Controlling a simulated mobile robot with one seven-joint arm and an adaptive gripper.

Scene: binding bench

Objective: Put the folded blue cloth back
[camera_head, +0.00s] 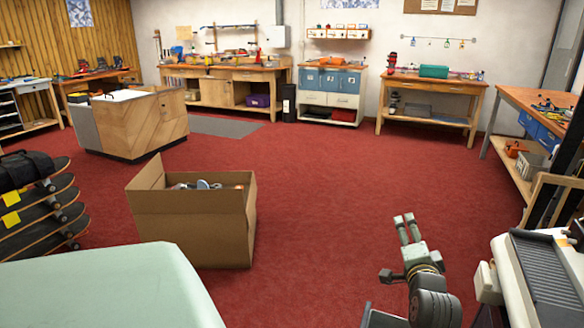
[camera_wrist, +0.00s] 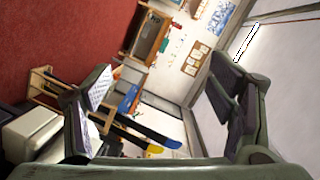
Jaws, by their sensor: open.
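I cannot make out a folded blue cloth in either view. My gripper (camera_head: 405,218) is at the lower right of the head view, above the red floor, with its fingers pointing up and away. In the wrist view my gripper (camera_wrist: 160,98) has its two fingers wide apart. No object is held between them; only the distant room shows in the gap.
An open cardboard box (camera_head: 205,228) with several items stands on the floor. A pale green surface (camera_head: 110,290) fills the lower left, beside stacked skateboards (camera_head: 45,215). Benches (camera_head: 430,84) line the back wall. A machine (camera_head: 545,275) stands close right. The central floor is clear.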

